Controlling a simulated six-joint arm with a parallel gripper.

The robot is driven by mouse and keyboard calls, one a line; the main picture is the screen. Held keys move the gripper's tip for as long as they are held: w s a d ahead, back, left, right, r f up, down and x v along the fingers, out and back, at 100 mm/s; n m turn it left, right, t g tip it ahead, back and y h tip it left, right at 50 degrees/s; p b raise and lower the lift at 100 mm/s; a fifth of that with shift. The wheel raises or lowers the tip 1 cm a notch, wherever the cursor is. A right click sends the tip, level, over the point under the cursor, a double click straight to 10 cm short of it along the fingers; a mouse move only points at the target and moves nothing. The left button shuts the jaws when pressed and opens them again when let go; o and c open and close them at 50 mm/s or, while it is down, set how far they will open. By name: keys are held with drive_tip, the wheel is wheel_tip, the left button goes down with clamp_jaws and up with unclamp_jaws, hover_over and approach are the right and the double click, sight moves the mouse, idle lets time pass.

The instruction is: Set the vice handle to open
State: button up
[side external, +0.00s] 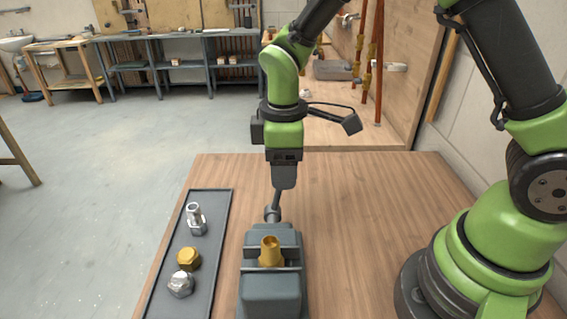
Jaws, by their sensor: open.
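The grey vice (272,290) stands on the wooden table, with a brass fitting (270,251) upright between its jaws. The vice handle (276,203) is a thin dark bar at the far end of the vice. It rises from the round screw end, tilted slightly right of upright. My gripper (285,186) points down over the handle's upper end and is open. Its fingers are seen in line, so the gap between them is hidden. The top of the handle is hidden by the gripper, and I cannot tell whether they touch.
A dark tray (222,217) left of the vice holds a chrome fitting (196,219), a brass nut (188,259) and a silver nut (180,284). The table (360,225) right of the vice is clear. A wooden panel with copper pipes (379,60) stands behind.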

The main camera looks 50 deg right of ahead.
clamp_jaws()
idle(0.3)
